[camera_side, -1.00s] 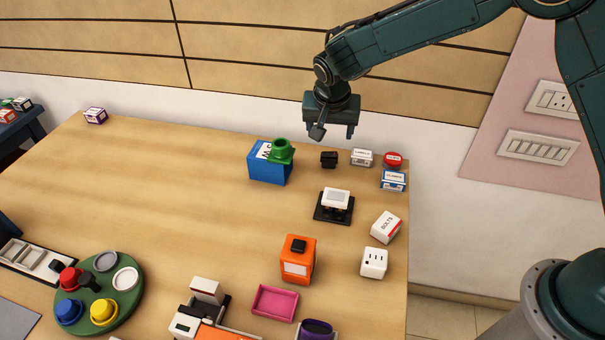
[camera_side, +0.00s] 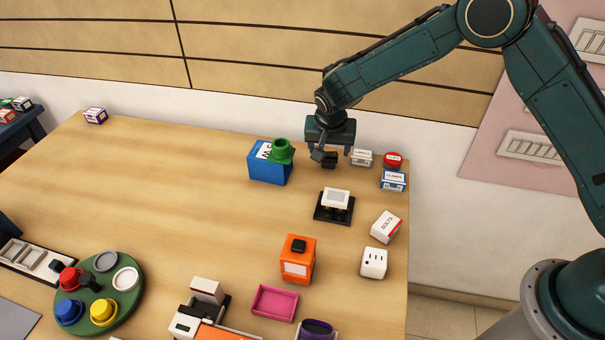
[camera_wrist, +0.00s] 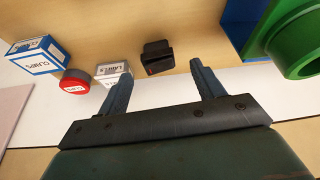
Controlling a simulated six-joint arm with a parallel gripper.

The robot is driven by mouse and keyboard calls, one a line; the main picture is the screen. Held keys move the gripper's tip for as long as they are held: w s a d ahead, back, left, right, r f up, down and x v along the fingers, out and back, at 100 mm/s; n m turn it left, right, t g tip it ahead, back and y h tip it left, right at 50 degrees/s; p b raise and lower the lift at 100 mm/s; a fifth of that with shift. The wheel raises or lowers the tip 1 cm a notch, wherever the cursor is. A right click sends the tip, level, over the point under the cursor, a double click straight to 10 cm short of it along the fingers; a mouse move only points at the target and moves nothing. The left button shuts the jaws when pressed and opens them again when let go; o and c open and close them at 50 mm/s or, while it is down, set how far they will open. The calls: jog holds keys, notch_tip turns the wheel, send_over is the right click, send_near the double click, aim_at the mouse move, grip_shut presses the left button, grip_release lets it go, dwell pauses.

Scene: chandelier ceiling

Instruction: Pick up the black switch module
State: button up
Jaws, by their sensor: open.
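The black switch module (camera_side: 330,160) sits on the wooden table near its back edge, between a blue box and a small white box. I cannot tell whether a finger touches the module.
A blue box (camera_side: 266,170) with a green piece (camera_side: 281,152) on top stands to the left. The white box (camera_side: 361,158), a red-topped round tin (camera_side: 393,160) and a blue-white box (camera_side: 393,181) stand close on the right. A black stand with a white top (camera_side: 335,200) is nearer the front.

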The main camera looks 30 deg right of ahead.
aim_at(329, 155)
jog(key=shift+x, duration=2.6)
jog(key=shift+s, duration=0.1)
jog(key=shift+c, duration=0.5)
jog(key=c, duration=1)
